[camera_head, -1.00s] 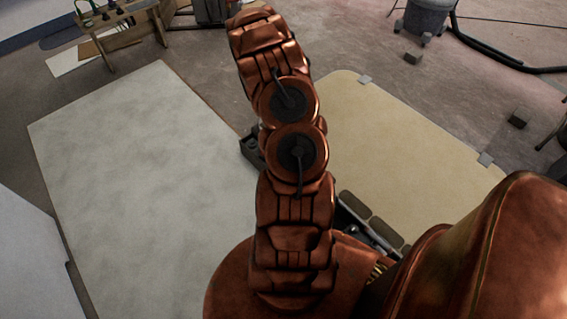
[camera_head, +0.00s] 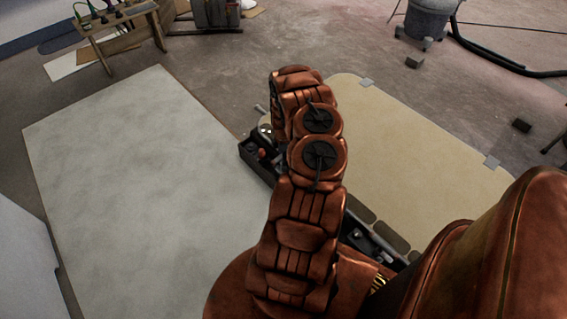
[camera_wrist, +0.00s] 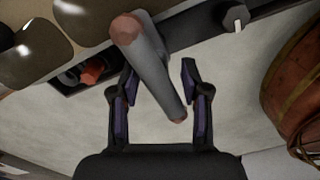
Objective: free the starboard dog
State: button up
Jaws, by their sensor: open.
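In the wrist view my gripper (camera_wrist: 159,75) is open, its two dark fingers spread apart. A grey rod-like piece with reddish ends (camera_wrist: 152,72) slants down between the fingers; I cannot tell whether it touches them or whether it is a dog. A dark bar carries a round black knob with a pale mark (camera_wrist: 236,18) at upper right. I cannot tell which part is the starboard dog. In the head view my arm hides the gripper.
A black tray (camera_head: 245,152) with small parts is beside my arm. A pale panel (camera_head: 130,190) lies at left, a cream panel (camera_head: 420,150) at right. A wooden bench (camera_head: 115,30) stands far left; a grey bucket with a hose (camera_head: 427,22) stands far right.

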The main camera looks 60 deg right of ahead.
jog(key=shift+f+b, duration=0.45)
jog(key=shift+f, duration=1.5)
grip_shut()
